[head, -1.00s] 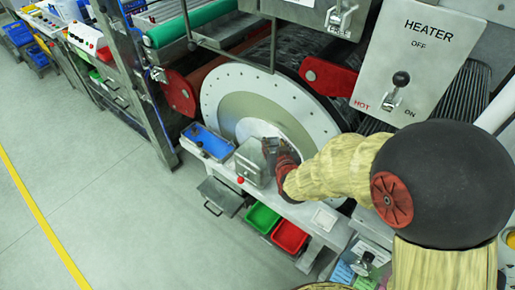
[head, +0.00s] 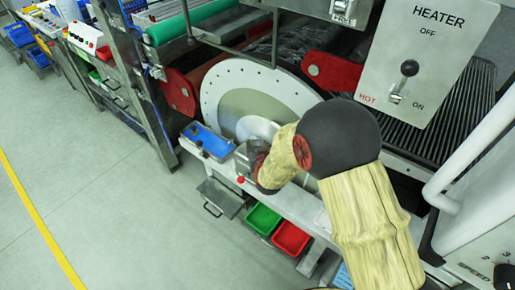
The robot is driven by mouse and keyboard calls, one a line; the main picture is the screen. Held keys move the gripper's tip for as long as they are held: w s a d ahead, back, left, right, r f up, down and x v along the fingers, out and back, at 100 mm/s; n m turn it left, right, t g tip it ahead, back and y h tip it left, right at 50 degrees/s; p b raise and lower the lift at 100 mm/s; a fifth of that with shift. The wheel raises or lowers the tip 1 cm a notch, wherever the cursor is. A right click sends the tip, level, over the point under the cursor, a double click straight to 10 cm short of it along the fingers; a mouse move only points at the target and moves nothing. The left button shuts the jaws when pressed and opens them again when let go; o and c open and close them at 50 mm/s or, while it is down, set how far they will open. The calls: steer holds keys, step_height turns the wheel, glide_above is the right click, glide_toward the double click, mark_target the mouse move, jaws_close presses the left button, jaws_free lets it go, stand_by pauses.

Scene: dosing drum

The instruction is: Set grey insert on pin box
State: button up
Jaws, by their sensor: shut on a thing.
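A grey metal box (head: 241,163), which looks like the pin box, stands on the white bench ledge in front of the big round disc. My gripper (head: 257,158) is right at its right side and overlaps it in the view. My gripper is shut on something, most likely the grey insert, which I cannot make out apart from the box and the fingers. The fingertips and much of the box are hidden behind my wrist and arm. I cannot tell whether the held piece touches the box.
The white-rimmed disc (head: 232,86) rises close behind. A red button (head: 240,180) is on the front edge. Green (head: 262,219) and red (head: 291,238) bins hang below. The heater panel (head: 428,60) is at upper right.

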steer(key=shift+f, duration=0.2)
steer(key=shift+f+b, duration=0.35)
steer(key=shift+b, duration=0.1)
steer(key=shift+f, duration=0.2)
steer(key=o, duration=0.7)
steer(key=shift+s, duration=0.1)
steer(key=o, duration=0.5)
steer(key=shift+f, duration=0.2)
steer(key=shift+s, duration=0.1)
